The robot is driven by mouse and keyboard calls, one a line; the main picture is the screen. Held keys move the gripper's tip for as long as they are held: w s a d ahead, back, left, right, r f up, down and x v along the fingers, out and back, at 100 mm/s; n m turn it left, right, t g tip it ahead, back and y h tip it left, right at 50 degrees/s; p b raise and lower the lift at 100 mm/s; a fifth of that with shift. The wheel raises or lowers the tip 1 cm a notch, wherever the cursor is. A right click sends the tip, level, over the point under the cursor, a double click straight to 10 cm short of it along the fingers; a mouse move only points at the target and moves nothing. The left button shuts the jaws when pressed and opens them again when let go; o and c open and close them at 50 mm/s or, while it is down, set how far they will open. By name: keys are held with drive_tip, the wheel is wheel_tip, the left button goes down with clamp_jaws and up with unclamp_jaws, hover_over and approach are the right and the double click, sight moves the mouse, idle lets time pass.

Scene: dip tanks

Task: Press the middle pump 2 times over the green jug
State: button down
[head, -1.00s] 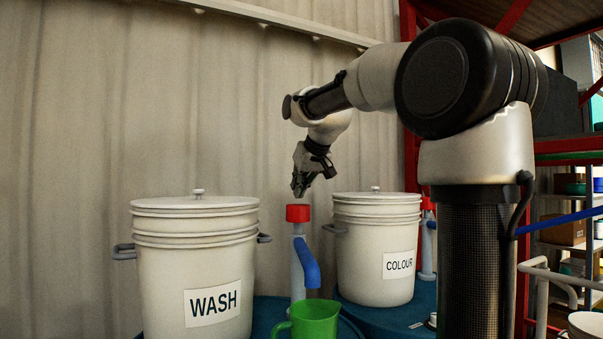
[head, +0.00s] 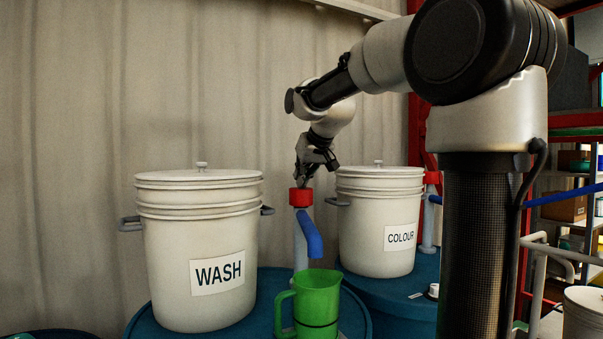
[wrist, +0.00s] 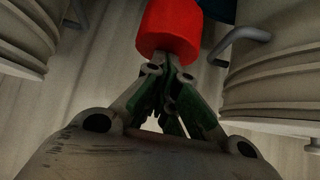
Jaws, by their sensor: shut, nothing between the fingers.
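The pump with a red cap (head: 301,197) and a blue spout (head: 309,236) stands between two white buckets. The green jug (head: 317,298) stands in front of it, its mouth below the spout. My gripper (head: 303,185) is shut and empty, pointing down, with its fingertips on top of the red cap or very close to it. In the wrist view the shut fingers (wrist: 172,75) reach to the red cap (wrist: 168,30). The cap sits low, close above the spout. The pump's lower body is partly hidden by the jug.
The bucket marked WASH (head: 200,250) stands close on the left and the bucket marked COLOUR (head: 381,225) close on the right, both lidded. Another red-capped pump (head: 432,178) shows behind COLOUR. Blue drum tops (head: 262,290) lie beneath. Shelving is at the right.

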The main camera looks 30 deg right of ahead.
drive_tip(key=shift+f, duration=0.25)
drive_tip(key=r, duration=0.5)
drive_tip(key=shift+s, duration=0.25)
drive_tip(key=v, duration=0.9)
idle(0.4)
drive_tip(key=s+f+g, duration=0.2)
drive_tip(key=s+f, duration=1.1)
drive_tip(key=f, duration=0.2)
drive_tip(key=s+f+g, duration=0.2)
drive_tip(key=s+f, duration=1)
drive_tip(key=f, duration=0.4)
drive_tip(key=shift+s+a+g, duration=0.3)
drive_tip(key=shift+s+a, duration=0.1)
drive_tip(key=shift+a, duration=0.05)
idle(1.2)
